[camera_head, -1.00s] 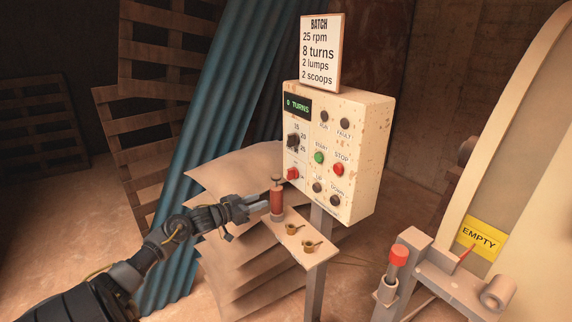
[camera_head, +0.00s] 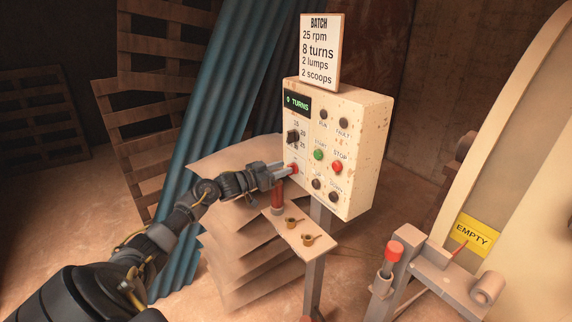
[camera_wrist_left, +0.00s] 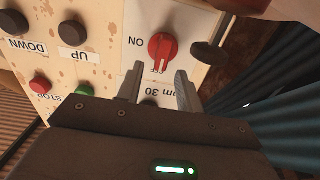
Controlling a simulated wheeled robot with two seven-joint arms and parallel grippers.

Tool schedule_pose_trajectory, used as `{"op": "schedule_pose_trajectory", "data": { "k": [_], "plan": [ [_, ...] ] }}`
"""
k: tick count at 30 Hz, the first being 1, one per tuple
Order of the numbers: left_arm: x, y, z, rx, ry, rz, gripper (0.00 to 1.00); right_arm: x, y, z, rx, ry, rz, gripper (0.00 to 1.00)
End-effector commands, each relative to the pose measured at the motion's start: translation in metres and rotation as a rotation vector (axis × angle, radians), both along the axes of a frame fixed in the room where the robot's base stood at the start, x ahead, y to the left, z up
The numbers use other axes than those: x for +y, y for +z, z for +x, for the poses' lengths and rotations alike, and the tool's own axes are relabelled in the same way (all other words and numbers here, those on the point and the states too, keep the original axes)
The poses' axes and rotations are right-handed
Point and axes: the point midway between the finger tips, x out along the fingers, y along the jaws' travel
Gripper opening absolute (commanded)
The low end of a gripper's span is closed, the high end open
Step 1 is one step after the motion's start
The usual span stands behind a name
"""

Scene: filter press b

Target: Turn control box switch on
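The control box (camera_head: 358,150) is a cream, worn box on a post, with a display reading "0 TURNS". Its red rotary switch (camera_head: 294,168) sits at the lower left of the front face. In the left wrist view the switch (camera_wrist_left: 162,44) appears upside down beside an "ON" label, its ridge pointing toward a small partly hidden label. My left gripper (camera_head: 284,171) is at the switch. In the left wrist view its fingers (camera_wrist_left: 160,72) are apart, with the switch just beyond the tips; contact cannot be told. My right gripper is not in view.
A red canister (camera_head: 277,197) stands just below my left gripper on a small shelf (camera_head: 306,240) with two scoops. A black knob (camera_head: 293,137) is above the switch; green (camera_head: 319,155) and red (camera_head: 337,167) buttons are to its right. Stacked sacks (camera_head: 235,160) lie behind.

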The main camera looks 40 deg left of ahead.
Motion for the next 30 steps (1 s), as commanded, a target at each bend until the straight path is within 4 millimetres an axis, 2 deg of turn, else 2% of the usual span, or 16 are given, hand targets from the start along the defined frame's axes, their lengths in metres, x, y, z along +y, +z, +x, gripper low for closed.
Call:
{"op": "schedule_pose_trajectory", "data": {
  "k": [6, 16, 24, 30],
  "plan": [
    [-0.005, 0.000, 0.019, 0.000, 0.001, -0.001, 0.36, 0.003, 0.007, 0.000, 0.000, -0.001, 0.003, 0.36],
    [-0.007, -0.001, 0.022, 0.001, 0.000, -0.001, 0.36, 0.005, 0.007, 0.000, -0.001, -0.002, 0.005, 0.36],
    [-0.007, -0.001, 0.022, 0.000, 0.001, -0.001, 0.02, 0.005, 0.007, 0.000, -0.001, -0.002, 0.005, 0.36],
    [-0.007, -0.001, 0.022, -0.001, 0.001, 0.002, 0.00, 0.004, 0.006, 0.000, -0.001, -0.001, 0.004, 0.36]
  ]
}}
